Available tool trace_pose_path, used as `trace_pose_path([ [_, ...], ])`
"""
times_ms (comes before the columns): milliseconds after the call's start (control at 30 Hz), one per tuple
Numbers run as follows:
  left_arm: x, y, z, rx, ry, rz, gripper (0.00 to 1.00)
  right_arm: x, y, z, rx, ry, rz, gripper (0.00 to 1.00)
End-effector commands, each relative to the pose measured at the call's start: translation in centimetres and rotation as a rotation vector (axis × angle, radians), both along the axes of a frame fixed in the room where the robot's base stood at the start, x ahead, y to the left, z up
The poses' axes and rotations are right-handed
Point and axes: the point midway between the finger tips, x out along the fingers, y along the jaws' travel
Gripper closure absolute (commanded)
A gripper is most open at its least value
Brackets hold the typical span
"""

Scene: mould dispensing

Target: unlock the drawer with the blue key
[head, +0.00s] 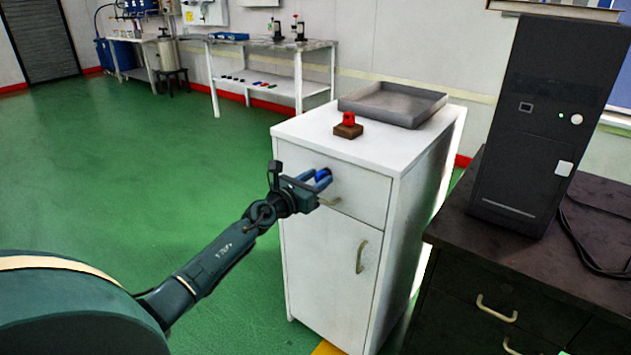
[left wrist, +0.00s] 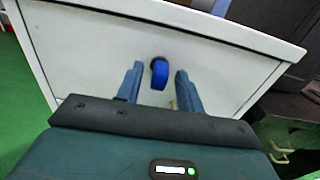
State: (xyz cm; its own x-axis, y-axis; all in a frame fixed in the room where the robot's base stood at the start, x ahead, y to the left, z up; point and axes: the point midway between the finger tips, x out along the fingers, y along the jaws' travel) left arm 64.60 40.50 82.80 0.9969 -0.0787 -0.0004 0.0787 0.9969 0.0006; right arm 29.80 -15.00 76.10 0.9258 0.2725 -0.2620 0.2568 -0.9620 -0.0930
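The blue key (left wrist: 160,74) sits at the dark round lock in the drawer front (left wrist: 95,42), its bow facing me. In the head view the blue key (head: 323,174) shows beside the upper drawer (head: 365,192) of the white cabinet (head: 325,265). My left gripper (head: 317,184) is at the drawer front. In the left wrist view its two fingers (left wrist: 158,84) stand on either side of the key, with a visible gap on both sides. The keyhole is mostly hidden behind the key. My right gripper is in neither view.
A red object on a brown block (head: 348,131) and a grey tray (head: 392,103) stand on the cabinet top. The drawer handle (head: 330,201) is just below the gripper. A dark desk (head: 560,260) with a black computer tower (head: 545,120) stands at right. Green floor is clear at left.

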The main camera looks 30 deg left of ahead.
Motion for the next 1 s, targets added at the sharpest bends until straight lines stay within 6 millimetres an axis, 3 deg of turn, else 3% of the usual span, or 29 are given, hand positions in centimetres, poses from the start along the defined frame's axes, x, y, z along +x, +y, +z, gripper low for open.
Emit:
trace_pose_path([
  [133,-0.02,-0.01,0.00,0.000,0.000,0.000,0.64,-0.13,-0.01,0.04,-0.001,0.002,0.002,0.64],
  [567,-0.05,0.01,0.00,0.000,0.000,0.000,1.00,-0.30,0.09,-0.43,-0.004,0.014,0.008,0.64],
  [1000,-0.05,0.03,0.04,-0.056,0.004,0.001,1.00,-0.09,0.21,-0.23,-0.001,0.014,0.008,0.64],
])
